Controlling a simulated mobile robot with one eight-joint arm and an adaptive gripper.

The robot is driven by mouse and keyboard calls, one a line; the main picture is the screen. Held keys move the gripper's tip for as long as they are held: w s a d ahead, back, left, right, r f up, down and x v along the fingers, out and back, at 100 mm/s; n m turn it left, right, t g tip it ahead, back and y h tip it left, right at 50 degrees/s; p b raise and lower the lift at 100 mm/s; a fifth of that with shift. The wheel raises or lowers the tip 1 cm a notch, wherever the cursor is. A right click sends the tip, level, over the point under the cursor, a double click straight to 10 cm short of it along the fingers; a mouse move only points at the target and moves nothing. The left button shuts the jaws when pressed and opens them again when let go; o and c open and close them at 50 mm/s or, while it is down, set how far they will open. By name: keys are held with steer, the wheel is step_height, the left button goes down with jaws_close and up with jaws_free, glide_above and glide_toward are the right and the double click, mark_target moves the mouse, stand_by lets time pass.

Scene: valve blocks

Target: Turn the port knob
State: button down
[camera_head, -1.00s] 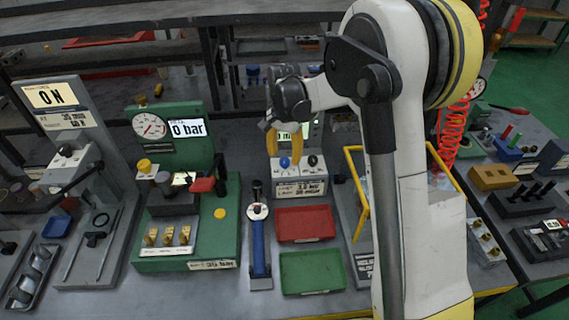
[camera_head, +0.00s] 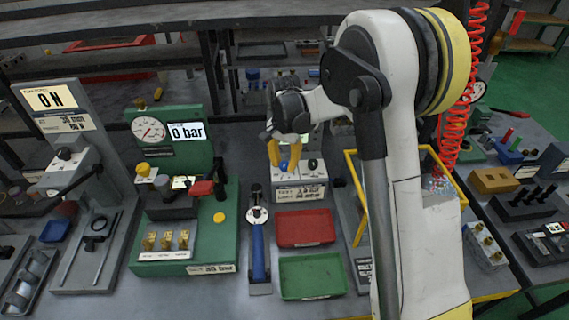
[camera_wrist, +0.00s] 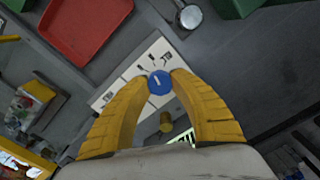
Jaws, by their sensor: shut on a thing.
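The blue knob (camera_head: 284,165) sits on the white sloped top of a small control box (camera_head: 300,193) with a printed label on its front. In the wrist view, the blue knob (camera_wrist: 159,82) shows a pale line across its round top. My gripper (camera_head: 284,160) points down at the box, with its yellow fingers on either side of the knob. In the wrist view, the fingertips of my gripper (camera_wrist: 158,83) are closed on the knob's sides. A second, dark knob (camera_head: 312,164) stands to the right on the same panel, outside the fingers.
A red tray (camera_head: 305,228) and a green tray (camera_head: 312,276) lie in front of the box. A blue-handled tool (camera_head: 258,250) lies left of them. A green gauge stand (camera_head: 170,140) is farther left. A yellow frame (camera_head: 357,195) stands close on the right.

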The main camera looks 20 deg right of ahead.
mark_target(285, 164)
steer(key=n, duration=0.4)
steer(key=shift+n, duration=1.8)
steer(key=c, duration=1.1)
jaws_free()
steer(key=shift+o, duration=0.2)
step_height(285, 164, up, 12)
